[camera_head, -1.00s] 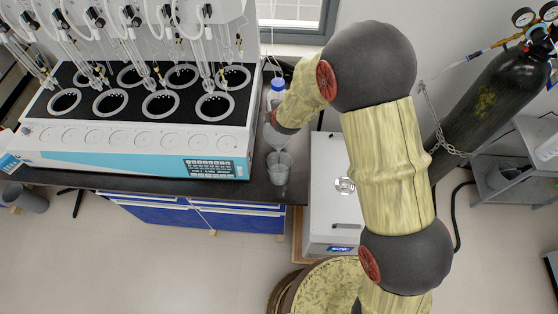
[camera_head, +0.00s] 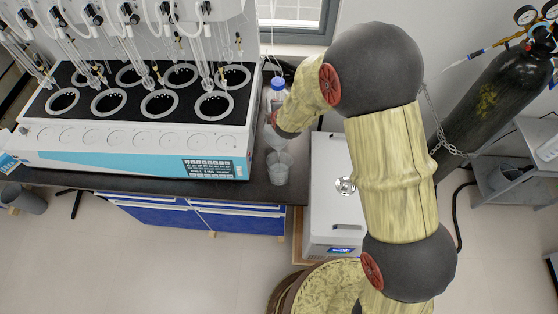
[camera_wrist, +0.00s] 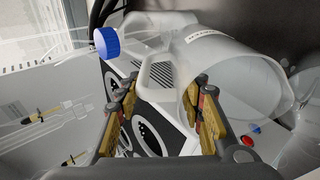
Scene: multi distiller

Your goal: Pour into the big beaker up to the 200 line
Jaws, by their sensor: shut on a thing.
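The big beaker (camera_head: 280,168) is clear and stands upright on the dark bench, right of the distiller, in the head view. My gripper (camera_wrist: 163,112) is shut on a pale see-through vessel (camera_wrist: 235,80), which lies tilted across the wrist view. In the head view this vessel (camera_head: 272,139) is just behind and above the big beaker. Clear shapes (camera_wrist: 300,150) at the wrist view's right edge may be the big beaker. Its 200 line and liquid level are too small to read. In the head view my forearm hides part of the gripper.
A blue-capped bottle (camera_head: 278,88) stands close behind the held vessel; its cap also shows in the wrist view (camera_wrist: 106,42). The white multi distiller (camera_head: 120,140) stands at the left with glass tubes above. A white cabinet unit (camera_head: 335,220) is at the right.

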